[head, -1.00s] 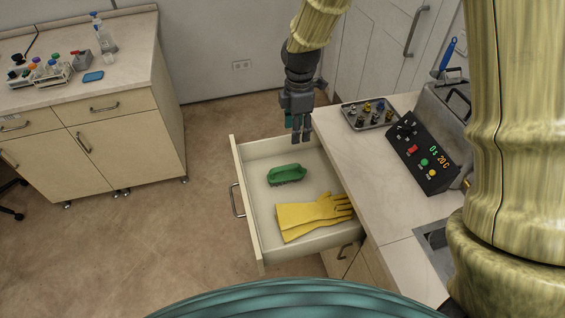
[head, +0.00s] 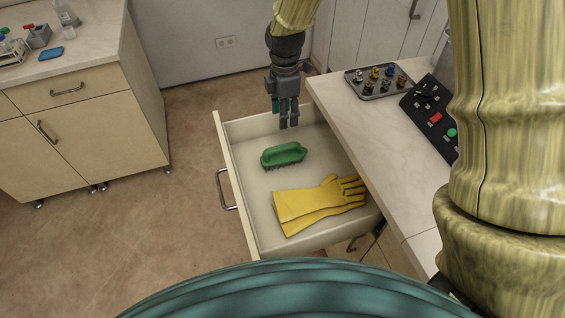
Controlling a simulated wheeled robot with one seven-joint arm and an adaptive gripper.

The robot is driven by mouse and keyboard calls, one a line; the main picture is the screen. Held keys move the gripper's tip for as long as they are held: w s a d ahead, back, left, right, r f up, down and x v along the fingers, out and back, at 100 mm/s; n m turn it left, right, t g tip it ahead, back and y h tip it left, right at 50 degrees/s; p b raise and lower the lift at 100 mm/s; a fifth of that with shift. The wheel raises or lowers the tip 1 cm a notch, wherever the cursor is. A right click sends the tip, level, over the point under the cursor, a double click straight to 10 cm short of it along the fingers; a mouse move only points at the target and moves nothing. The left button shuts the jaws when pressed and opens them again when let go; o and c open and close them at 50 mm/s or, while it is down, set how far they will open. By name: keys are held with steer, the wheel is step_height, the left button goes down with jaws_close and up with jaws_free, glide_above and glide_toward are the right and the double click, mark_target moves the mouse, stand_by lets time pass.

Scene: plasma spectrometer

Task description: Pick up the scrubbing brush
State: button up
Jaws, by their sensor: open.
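The scrubbing brush (head: 284,155) is green with dark bristles on its underside. It lies in the back part of an open drawer (head: 257,229), bristles down. My gripper (head: 286,122) points down above the drawer's far end, just above and behind the brush in the picture. It is open and empty, and apart from the brush. Its exact height over the drawer is hard to tell.
Yellow rubber gloves (head: 318,203) lie in the drawer in front of the brush. The drawer walls surround both. The counter (head: 365,135) to the right carries a metal tray (head: 378,92) of small parts and a dark control panel (head: 430,112).

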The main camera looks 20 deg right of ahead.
steer(key=b, duration=0.4)
glide_toward(284, 146)
steer(key=shift+s+a+f, duration=0.1)
steer(key=shift+s, duration=0.25)
steer(key=shift+f+p, duration=0.3)
steer(key=shift+f, duration=2.4)
steer(key=shift+w+f+p, duration=0.2)
steer(key=shift+f+p, duration=0.05)
steer(key=shift+f, duration=1.05)
steer(key=shift+w+f+p, duration=0.2)
steer(key=shift+f, duration=1.1)
steer(key=shift+c, duration=0.2)
jaws_close()
